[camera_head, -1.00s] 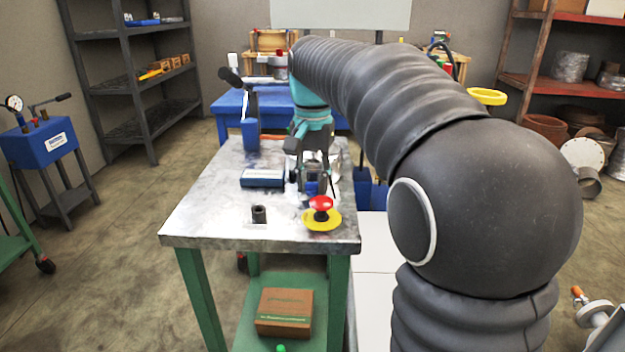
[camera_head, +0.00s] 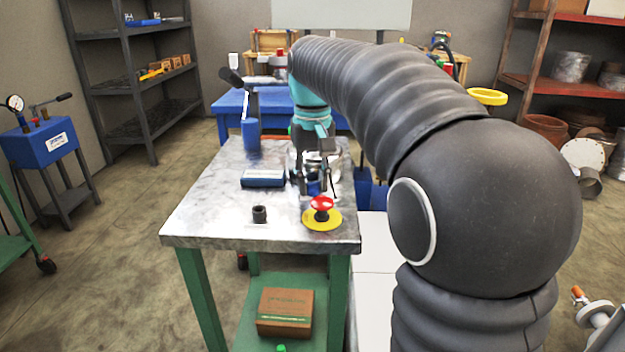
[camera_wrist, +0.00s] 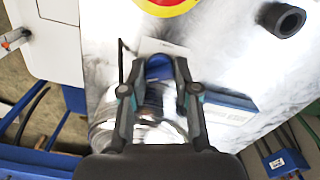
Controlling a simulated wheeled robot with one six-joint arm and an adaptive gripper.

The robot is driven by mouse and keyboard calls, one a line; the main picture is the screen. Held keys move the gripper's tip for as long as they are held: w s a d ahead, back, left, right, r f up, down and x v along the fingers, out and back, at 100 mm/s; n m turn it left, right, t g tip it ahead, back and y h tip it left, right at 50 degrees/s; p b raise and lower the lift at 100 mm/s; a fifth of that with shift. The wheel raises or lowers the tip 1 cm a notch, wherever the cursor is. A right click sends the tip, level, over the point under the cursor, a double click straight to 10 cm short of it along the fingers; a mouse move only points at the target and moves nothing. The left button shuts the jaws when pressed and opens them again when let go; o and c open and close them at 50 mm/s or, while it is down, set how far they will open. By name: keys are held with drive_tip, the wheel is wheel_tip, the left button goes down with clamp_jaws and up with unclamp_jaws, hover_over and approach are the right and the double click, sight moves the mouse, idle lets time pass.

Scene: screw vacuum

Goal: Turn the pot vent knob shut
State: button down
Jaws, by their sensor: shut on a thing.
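The pot (camera_wrist: 103,128) is a shiny, clear or metallic round vessel on the metal-topped table. In the wrist view it is mostly hidden beneath my gripper. A blue knob (camera_wrist: 159,66) shows between the fingertips of my gripper (camera_wrist: 158,78), with a dark part just below it. The fingers are closed around the knob, one on each side. In the head view my gripper (camera_head: 314,172) points down over the right part of the table, with a bit of the blue knob (camera_head: 313,188) at its tips. The knob's pointer or marking cannot be made out.
A red button on a yellow base (camera_head: 322,217) stands close in front of my gripper. A short dark pipe piece (camera_head: 259,214) and a blue box (camera_head: 262,178) lie to the left. A blue post with a lever (camera_head: 251,135) stands behind. The table's front left is clear.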

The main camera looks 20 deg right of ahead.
sight(312, 182)
drive_tip(key=shift+n, duration=0.4)
drive_tip(key=c, duration=0.9)
unclamp_jaws()
drive_tip(key=shift+r, duration=0.1)
wheel_tip(312, 182, up, 12)
drive_tip(key=shift+f, duration=0.1)
